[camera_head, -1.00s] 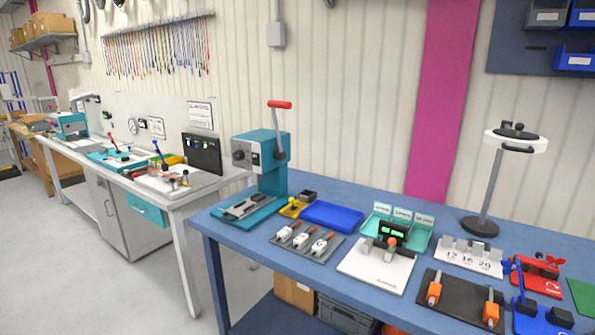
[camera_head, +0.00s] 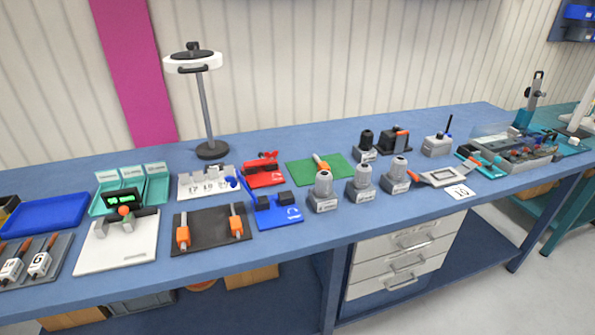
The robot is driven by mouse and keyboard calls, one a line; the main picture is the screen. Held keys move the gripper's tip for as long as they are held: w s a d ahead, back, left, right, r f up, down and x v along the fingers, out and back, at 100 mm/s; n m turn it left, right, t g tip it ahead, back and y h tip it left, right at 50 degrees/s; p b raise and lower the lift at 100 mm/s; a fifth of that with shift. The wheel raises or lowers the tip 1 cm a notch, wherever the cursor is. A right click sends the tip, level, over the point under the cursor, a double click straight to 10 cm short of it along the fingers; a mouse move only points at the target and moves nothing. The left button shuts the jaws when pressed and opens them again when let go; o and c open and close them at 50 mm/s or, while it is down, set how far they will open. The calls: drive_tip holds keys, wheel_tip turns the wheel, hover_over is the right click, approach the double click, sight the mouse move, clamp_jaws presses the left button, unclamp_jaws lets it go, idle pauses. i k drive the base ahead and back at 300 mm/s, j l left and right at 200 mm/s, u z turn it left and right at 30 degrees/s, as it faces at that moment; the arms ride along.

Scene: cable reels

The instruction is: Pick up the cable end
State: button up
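My gripper is not in view. I cannot make out a cable end for certain among the many small items on the long blue workbench (camera_head: 330,228). A black mat (camera_head: 208,228) on the bench carries two upright orange-and-grey pieces, at its left (camera_head: 183,238) and right (camera_head: 237,226). A green mat (camera_head: 335,172) holds an orange piece (camera_head: 320,163). Whether any of these is a cable end is too small to tell.
A ring lamp (camera_head: 207,105) stands at the back. Red (camera_head: 264,178) and blue (camera_head: 277,211) fixtures sit mid-bench, near several grey cylindrical units (camera_head: 323,190). A blue tray (camera_head: 45,214) lies at the left. White drawers (camera_head: 400,265) are under the bench; grey floor lies at lower right.

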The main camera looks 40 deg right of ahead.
sight(322, 165)
drive_tip(key=i+j+z, duration=0.2)
drive_tip(key=z, duration=0.15)
drive_tip(key=i+j+z, duration=0.1)
drive_tip(key=j+z, duration=0.3)
drive_tip(key=i+j+z, duration=0.1)
drive_tip(key=j+z, duration=0.75)
drive_tip(key=j, duration=1.9)
drive_tip(key=l+z, duration=0.1)
drive_tip(key=l, duration=0.9)
